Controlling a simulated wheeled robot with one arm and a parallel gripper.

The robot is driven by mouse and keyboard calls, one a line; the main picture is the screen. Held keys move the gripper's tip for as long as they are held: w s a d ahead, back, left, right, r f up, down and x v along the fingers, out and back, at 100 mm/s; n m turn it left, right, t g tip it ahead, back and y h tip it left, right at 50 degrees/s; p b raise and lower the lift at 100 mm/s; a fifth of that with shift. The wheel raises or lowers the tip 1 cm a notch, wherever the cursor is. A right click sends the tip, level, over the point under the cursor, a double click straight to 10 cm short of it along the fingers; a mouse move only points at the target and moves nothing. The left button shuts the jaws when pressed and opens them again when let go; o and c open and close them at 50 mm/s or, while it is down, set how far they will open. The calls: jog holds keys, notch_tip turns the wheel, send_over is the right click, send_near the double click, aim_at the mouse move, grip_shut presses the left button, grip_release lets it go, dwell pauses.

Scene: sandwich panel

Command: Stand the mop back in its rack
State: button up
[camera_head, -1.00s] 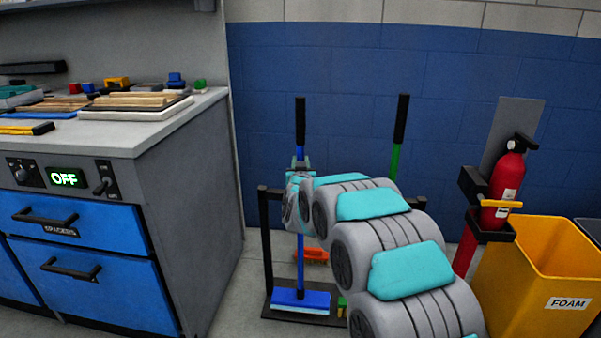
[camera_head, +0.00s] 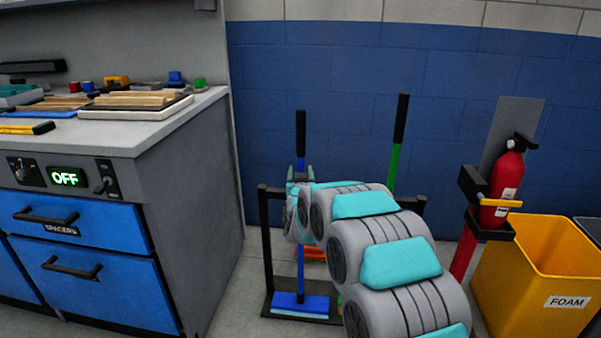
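The mop (camera_head: 301,301) has a blue pole with a black grip on top and a flat blue head. It stands upright at the left side of the black rack (camera_head: 266,235), its head low over or on the rack's base plate. My gripper (camera_head: 301,174) is at the upper pole, just below the black grip. Its two fingers are spread, one on each side of the pole, with gaps visible. My arm hides the middle of the rack, so I cannot tell how the pole meets the rack's top bar.
A green-handled tool (camera_head: 395,165) leans in the rack's right side. An orange brush head (camera_head: 312,254) shows behind the mop. A grey cabinet (camera_head: 190,220) stands left. A fire extinguisher (camera_head: 501,185) and yellow foam bin (camera_head: 550,260) stand right.

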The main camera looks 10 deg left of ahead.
jog(key=shift+r, duration=0.1)
jog(key=s+d+b, duration=0.1)
jog(key=s, duration=1.1)
jog(key=shift+d, duration=0.25)
jog(key=s+d+f+g, duration=0.2)
jog(key=s+d+g, duration=0.4)
jog(key=s, duration=1.1)
jog(key=s+d+f+m+g+h, duration=0.1)
jog(key=s+d+g, duration=0.6)
jog(key=s, duration=1.1)
jog(key=s+d+f+g+h, duration=0.1)
jog(key=s+d+f+g, duration=0.2)
jog(key=s, duration=1.4)
jog(key=d+g, duration=0.3)
jog(key=d, duration=0.3)
jog(key=shift+s+d+g, duration=0.3)
jog(key=shift+s+d, duration=0.05)
jog(key=shift+f, duration=0.1)
